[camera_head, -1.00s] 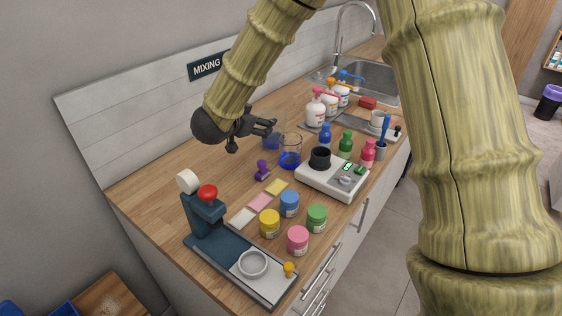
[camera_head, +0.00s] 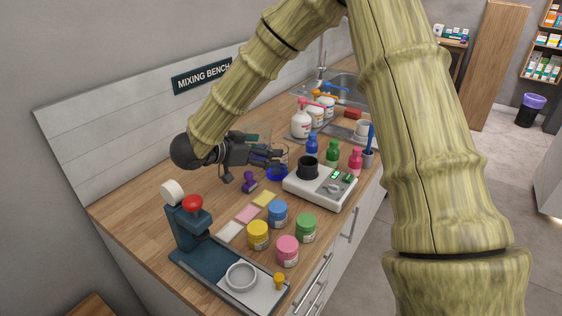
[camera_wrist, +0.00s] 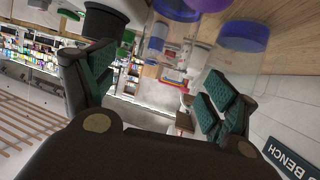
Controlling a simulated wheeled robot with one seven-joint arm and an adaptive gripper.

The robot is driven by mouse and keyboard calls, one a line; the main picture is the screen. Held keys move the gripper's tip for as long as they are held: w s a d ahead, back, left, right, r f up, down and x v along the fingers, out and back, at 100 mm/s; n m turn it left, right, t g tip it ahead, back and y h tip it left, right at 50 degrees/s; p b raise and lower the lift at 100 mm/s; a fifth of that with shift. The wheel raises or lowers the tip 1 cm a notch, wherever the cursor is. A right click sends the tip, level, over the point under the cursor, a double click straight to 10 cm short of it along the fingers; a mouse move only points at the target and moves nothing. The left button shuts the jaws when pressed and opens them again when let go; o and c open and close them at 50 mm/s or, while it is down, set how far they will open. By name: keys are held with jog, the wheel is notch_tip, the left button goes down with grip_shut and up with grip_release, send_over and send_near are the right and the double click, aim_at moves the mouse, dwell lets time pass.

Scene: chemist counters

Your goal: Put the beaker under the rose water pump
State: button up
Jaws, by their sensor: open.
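A clear glass beaker with a blue bottom (camera_head: 277,174) stands on the counter, partly behind my gripper (camera_head: 270,156). In the wrist view, which is upside down, this beaker (camera_wrist: 168,36) appears between and beyond the fingers of my gripper (camera_wrist: 158,80). A second blue-bottomed glass (camera_wrist: 240,38) is beside the right finger there. My gripper is open, low over the counter, with nothing visibly held; contact with the glass cannot be told. A white bottle with a pink pump (camera_head: 301,124), likely the rose water, stands farther back. Its label is unreadable.
A scale with a black cup (camera_head: 308,167) stands close right of the beaker. A purple item (camera_head: 249,183) lies nearer. Jars such as the yellow one (camera_head: 258,235) and a press (camera_head: 195,233) fill the front. Small bottles, including a blue one (camera_head: 312,145), stand before the pumps.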

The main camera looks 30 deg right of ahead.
aim_at(284, 149)
jog(key=shift+w+p+x, duration=0.15)
jog(key=shift+p+x, duration=0.15)
jog(key=shift+x, duration=1.05)
jog(key=shift+w+p+x, duration=0.1)
jog(key=shift+p+x, duration=0.2)
jog(key=shift+x, duration=1.1)
jog(key=shift+f, duration=0.1)
jog(key=shift+c, duration=0.2)
jog(key=c, duration=1.6)
jog(key=shift+r, duration=0.2)
jog(key=shift+r+b, duration=0.5)
jog(key=shift+r, duration=4.3)
